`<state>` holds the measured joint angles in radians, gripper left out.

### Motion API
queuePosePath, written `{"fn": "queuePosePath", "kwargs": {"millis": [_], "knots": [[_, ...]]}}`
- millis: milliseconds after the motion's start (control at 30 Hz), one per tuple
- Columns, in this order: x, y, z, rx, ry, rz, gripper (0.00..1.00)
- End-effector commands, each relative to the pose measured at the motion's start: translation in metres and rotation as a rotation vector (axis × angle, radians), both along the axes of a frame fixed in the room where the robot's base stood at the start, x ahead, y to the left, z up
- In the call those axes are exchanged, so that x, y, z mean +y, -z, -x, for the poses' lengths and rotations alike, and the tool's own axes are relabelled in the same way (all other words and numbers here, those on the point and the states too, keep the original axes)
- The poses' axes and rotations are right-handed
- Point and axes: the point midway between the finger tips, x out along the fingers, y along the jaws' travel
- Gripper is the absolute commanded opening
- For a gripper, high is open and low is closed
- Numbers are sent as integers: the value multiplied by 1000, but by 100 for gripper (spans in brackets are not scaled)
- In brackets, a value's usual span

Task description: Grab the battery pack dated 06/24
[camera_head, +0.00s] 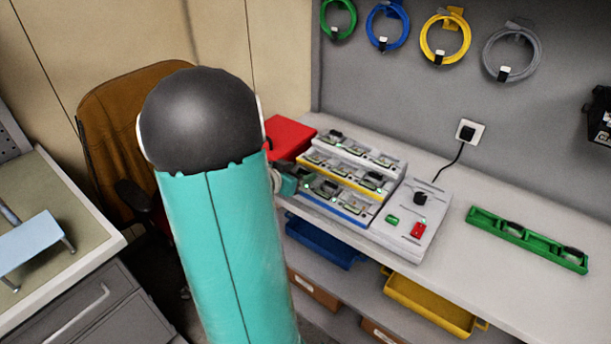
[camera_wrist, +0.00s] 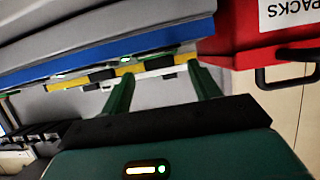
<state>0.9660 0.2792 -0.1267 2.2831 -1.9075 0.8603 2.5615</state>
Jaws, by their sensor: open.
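A stepped grey rack (camera_head: 352,205) with yellow and blue stripes holds several small battery packs (camera_head: 328,187) in rows on the bench. The packs are too small for any date to be read, so I cannot tell which is 06/24. My gripper (camera_wrist: 160,68) is open and empty in the wrist view, its green fingers apart. In that view the rack's edge with the blue stripe (camera_wrist: 110,55) lies beyond the fingers. In the head view my gripper is at the rack's left side, mostly hidden behind my arm.
A red box (camera_head: 288,138) stands at the rack's left; its label in the wrist view reads "PACKS" (camera_wrist: 287,13). A grey unit (camera_head: 412,215) with green and red parts adjoins the rack. A green tray (camera_head: 527,238) lies right. Bench between them is clear. An orange chair (camera_head: 110,120) stands left.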

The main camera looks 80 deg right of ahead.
Motion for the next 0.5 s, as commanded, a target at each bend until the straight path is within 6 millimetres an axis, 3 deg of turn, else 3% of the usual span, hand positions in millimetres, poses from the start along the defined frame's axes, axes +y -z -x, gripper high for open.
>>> {"fn": "queuePosePath", "kwargs": {"millis": [133, 400, 500], "knots": [[-16, 8, 8, 0, 0, -2, 62], [-20, 9, 9, -1, -1, -1, 62], [-20, 9, 9, -1, -1, -1, 44]]}}
